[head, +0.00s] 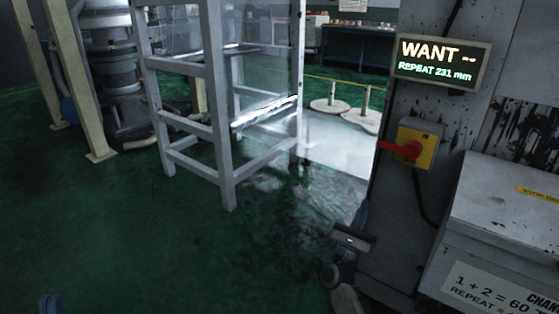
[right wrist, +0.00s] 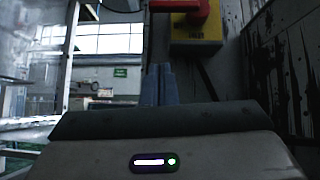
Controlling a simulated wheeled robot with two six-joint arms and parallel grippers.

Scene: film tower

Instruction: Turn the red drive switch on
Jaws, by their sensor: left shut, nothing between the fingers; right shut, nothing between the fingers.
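The red drive switch (head: 405,150) is a red handle on a yellow plate (head: 427,157), on a grey box fixed to the grey machine column. The handle points left, about level. In the right wrist view, the red handle (right wrist: 182,7) is cut by the top edge, with the yellow plate (right wrist: 195,40) behind it. My right gripper (head: 362,212) is shut and empty, below and left of the switch, apart from it. Its blue fingers (right wrist: 160,82) point up toward the switch. My left gripper (head: 50,303) is a blue tip at the bottom left edge, shut, far from the switch.
A lit sign (head: 440,63) reading WANT and REPEAT 231 mm hangs above the switch. A grey cabinet (head: 500,235) with a label juts out at the lower right. A pale frame (head: 225,150) stands left of centre. The green floor (head: 200,265) in front is clear.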

